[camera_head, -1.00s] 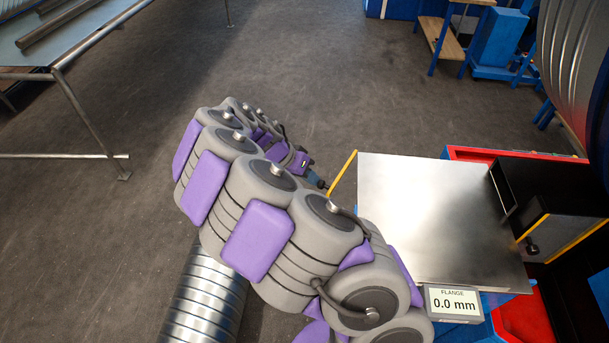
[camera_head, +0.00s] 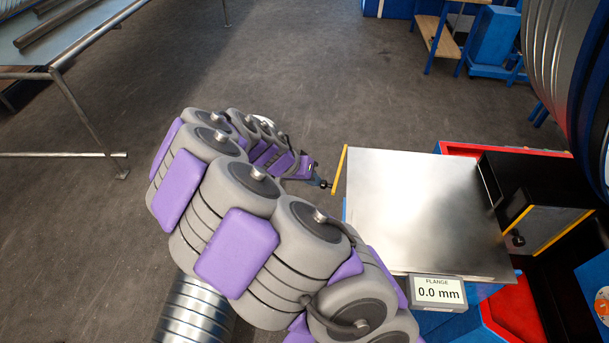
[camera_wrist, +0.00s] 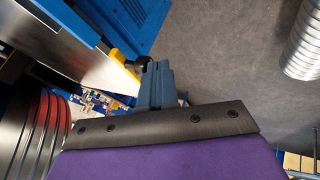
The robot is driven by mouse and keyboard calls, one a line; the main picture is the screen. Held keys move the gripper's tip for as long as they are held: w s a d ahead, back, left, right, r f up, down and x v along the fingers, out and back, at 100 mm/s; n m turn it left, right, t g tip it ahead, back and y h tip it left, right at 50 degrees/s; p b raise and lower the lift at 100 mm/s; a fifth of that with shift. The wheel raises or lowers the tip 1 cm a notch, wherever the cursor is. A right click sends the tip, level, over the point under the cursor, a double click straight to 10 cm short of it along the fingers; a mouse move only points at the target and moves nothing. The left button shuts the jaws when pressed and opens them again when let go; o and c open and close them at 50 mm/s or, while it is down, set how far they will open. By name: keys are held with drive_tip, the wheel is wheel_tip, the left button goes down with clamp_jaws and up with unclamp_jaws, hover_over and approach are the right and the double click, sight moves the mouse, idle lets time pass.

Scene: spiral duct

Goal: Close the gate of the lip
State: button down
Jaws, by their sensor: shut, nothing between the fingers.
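A smooth metal plate (camera_head: 425,215) lies on the machine at the right. A yellow-edged piece (camera_head: 340,170), which may be the gate, stands along its left edge. It also shows in the wrist view (camera_wrist: 124,70), with a black knob (camera_wrist: 142,62) beside it. My gripper (camera_head: 322,183) is at the outer side of this piece, close to the knob. In the wrist view my blue fingers (camera_wrist: 157,82) are together and empty, their tips next to the knob. Whether they touch it cannot be told.
A black box with yellow edges and a knob (camera_head: 514,238) stands at the plate's right side. A display (camera_head: 438,292) reads FLANGE 0.0 mm. A ribbed duct (camera_head: 563,80) is at the upper right. A table (camera_head: 60,70) is at upper left. Open floor lies between.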

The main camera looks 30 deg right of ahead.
sight(324, 186)
drive_tip(key=shift+s+r+n, duration=0.1)
drive_tip(key=shift+s+n, duration=0.4)
drive_tip(key=shift+s, duration=0.7)
drive_tip(key=shift+s+d, duration=0.15)
drive_tip(key=shift+s, duration=0.1)
drive_tip(key=shift+s+d, duration=0.2)
drive_tip(key=shift+d, duration=0.1)
drive_tip(key=shift+w+t, duration=0.2)
drive_tip(key=shift+t, duration=0.1)
